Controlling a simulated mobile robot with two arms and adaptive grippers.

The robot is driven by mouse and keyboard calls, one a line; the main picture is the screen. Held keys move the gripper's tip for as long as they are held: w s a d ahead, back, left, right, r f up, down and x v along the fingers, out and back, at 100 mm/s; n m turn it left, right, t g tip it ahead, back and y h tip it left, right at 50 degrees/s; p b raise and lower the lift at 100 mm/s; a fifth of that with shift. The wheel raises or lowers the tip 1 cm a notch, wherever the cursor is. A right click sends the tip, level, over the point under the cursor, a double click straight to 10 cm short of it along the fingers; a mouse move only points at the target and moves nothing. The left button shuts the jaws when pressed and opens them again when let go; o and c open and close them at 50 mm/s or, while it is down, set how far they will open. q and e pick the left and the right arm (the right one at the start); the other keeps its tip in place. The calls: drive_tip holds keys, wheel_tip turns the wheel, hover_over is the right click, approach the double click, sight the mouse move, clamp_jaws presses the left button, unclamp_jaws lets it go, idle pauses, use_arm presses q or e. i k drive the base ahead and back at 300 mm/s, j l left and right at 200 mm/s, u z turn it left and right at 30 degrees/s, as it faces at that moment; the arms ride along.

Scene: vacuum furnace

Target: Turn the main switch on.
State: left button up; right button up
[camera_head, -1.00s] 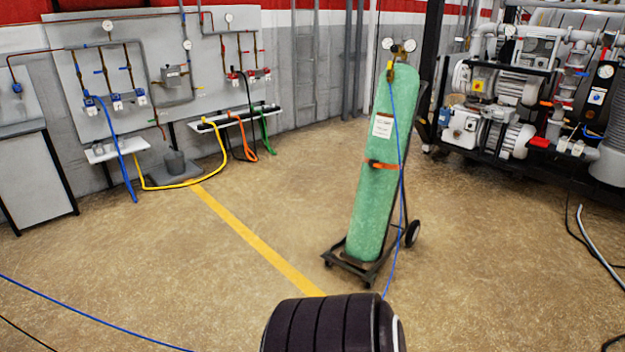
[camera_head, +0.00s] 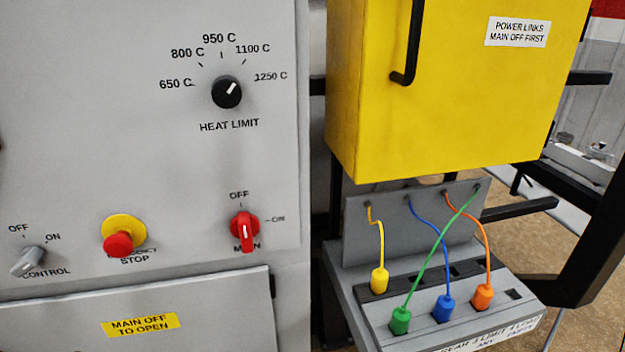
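The main switch (camera_head: 245,230) is a red rotary knob at the lower right of a light grey control panel (camera_head: 110,120). OFF is printed above it and ON to its right. Its grip stands nearly upright, in line with the OFF mark, not along the ON mark. The MAIN label below is partly covered by the knob. Neither of my grippers is in view, and nothing touches the switch.
Left of it are a red emergency stop button (camera_head: 119,242) on a yellow base and a grey control knob (camera_head: 28,261). A black heat limit knob (camera_head: 227,92) sits above. To the right are a yellow box (camera_head: 440,100) and colored plugs in a link block (camera_head: 450,328).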

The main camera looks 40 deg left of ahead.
sight(244, 225)
drive_tip(key=u, duration=1.45)
